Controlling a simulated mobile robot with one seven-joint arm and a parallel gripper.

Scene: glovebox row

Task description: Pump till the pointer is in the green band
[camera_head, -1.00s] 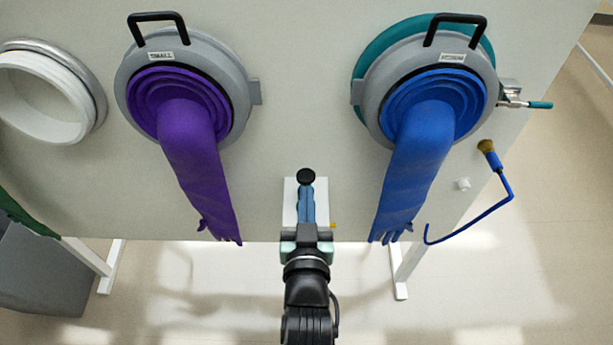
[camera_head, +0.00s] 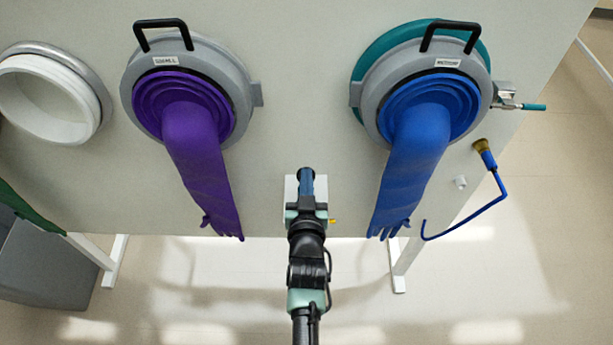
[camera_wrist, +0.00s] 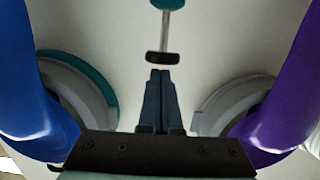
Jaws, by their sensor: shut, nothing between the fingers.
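In the wrist view the pump shows as a black crossbar handle (camera_wrist: 163,57) on a grey rod (camera_wrist: 165,32), leading to a teal body (camera_wrist: 168,4) cut by the top edge. My gripper (camera_wrist: 160,74) is shut and empty, its dark blue fingertips close to the handle. I cannot tell whether they touch it. In the head view my gripper (camera_head: 306,181) is over a small white backing plate (camera_head: 291,188) on the panel, and my arm hides most of the pump. No dial, pointer or green band can be made out.
A purple glove (camera_head: 196,150) hangs left of my arm and a blue glove (camera_head: 410,165) right of it, from grey port rings. A brush with a bent blue handle (camera_head: 480,208) is farther right. An empty white port (camera_head: 45,100) is far left. The floor in front is clear.

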